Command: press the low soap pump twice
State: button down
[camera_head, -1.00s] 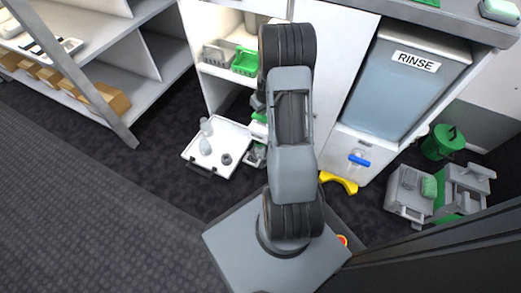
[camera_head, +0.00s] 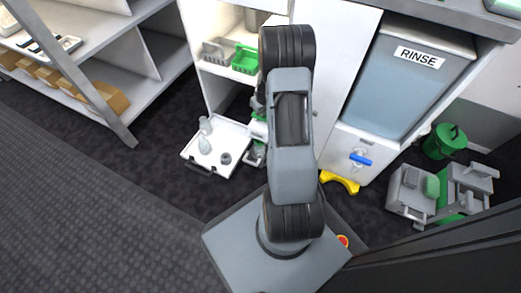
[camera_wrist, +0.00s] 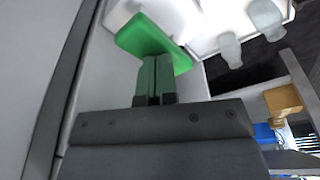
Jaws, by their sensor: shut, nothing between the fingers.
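In the wrist view my gripper (camera_wrist: 156,64) is shut and empty. Its fingertips are at the near edge of a green, flat-topped block (camera_wrist: 146,36), which may be the low soap pump's head. Whether they touch it or are just above it I cannot tell. In the head view my arm covers the gripper and most of this spot. Only small green and white parts show beside the arm, in front of the open cabinet. No pump body or nozzle is clearly visible.
A white tray (camera_head: 231,168) with two translucent bottles (camera_head: 205,145) and a dark ring (camera_head: 226,158) is left of my arm. Green and grey baskets (camera_head: 245,60) sit on the cabinet shelf. A RINSE tank (camera_head: 408,80) and a yellow floor piece (camera_head: 339,182) are to the right.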

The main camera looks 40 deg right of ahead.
jog(key=shift+f+b, duration=0.45)
jog(key=shift+f, duration=0.85)
jog(key=shift+r, duration=0.2)
jog(key=shift+r+p, duration=1.6)
jog(key=shift+r, duration=0.5)
jog(key=shift+f, duration=0.2)
jog(key=shift+f+b, duration=1.6)
jog(key=shift+f, duration=0.5)
jog(key=shift+r, duration=0.15)
jog(key=shift+r+p, duration=1.6)
jog(key=shift+r, duration=0.5)
